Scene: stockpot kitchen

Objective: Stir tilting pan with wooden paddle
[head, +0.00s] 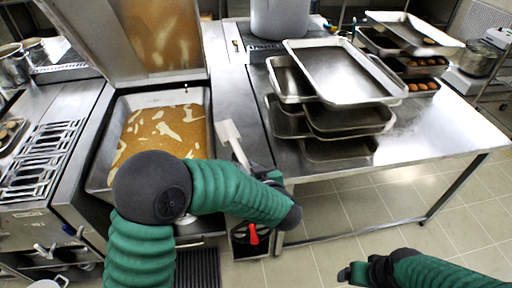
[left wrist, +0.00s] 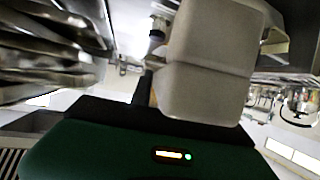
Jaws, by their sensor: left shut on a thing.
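The tilting pan (head: 205,118) is at the left in the head view, with its lid raised behind it. It holds an orange-brown food (head: 180,117) with pale pieces on top. My left gripper (head: 247,168) is right of the pan and shut on the wooden paddle (head: 229,134). The paddle's pale end points up and left, above the steel strip beside the pan, outside the food. The paddle also fills the upper middle of the left wrist view (left wrist: 208,70) as a beige shape. My left arm hides the pan's front. My right gripper (head: 352,273) is low at the right, away from everything; its jaws are unclear.
A steel table (head: 420,135) at the right carries stacked trays (head: 340,72), and trays with brown round items (head: 425,86) stand behind. A large pot (head: 280,18) stands at the back. A burner range (head: 45,155) is left of the pan. The tiled floor in front is clear.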

